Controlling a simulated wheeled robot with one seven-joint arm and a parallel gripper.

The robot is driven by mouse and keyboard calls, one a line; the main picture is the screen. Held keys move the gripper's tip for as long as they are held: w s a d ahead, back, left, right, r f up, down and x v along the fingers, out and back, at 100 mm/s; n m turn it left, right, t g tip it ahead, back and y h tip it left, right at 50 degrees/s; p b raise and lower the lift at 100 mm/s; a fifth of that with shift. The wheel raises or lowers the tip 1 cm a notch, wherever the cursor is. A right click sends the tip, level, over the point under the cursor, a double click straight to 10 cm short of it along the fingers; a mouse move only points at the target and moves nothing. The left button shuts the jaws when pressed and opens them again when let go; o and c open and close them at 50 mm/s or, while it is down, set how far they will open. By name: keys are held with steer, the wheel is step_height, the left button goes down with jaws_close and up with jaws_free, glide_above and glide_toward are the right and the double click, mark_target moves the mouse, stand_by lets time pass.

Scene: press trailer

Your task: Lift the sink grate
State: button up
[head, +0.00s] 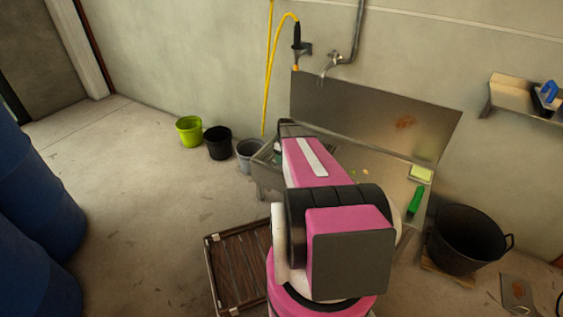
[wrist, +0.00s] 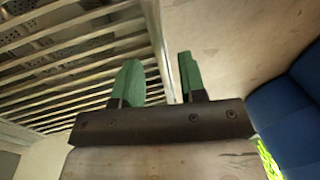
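The sink grate (wrist: 70,70), a row of pale parallel bars, fills the upper left of the wrist view. A long straight metal edge borders it on the right. My gripper (wrist: 159,60) is open, with one green finger to each side of this edge in the picture. I cannot tell whether either finger touches it. In the head view the sink (head: 264,158) stands against the back wall. My pink arm reaches over it and hides most of it, the gripper and most of the grate.
Three buckets, lime (head: 189,131), black (head: 218,142) and grey (head: 249,154), stand left of the sink. A slatted rack (head: 236,262) lies on the floor in front. A black tub (head: 468,240) stands right. Blue barrels (head: 38,205) are at far left. A green brush (head: 416,200) lies on the counter.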

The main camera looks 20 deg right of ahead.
steer(key=shift+s+a+f, duration=0.1)
steer(key=shift+a+f, duration=0.05)
steer(key=shift+f, duration=0.75)
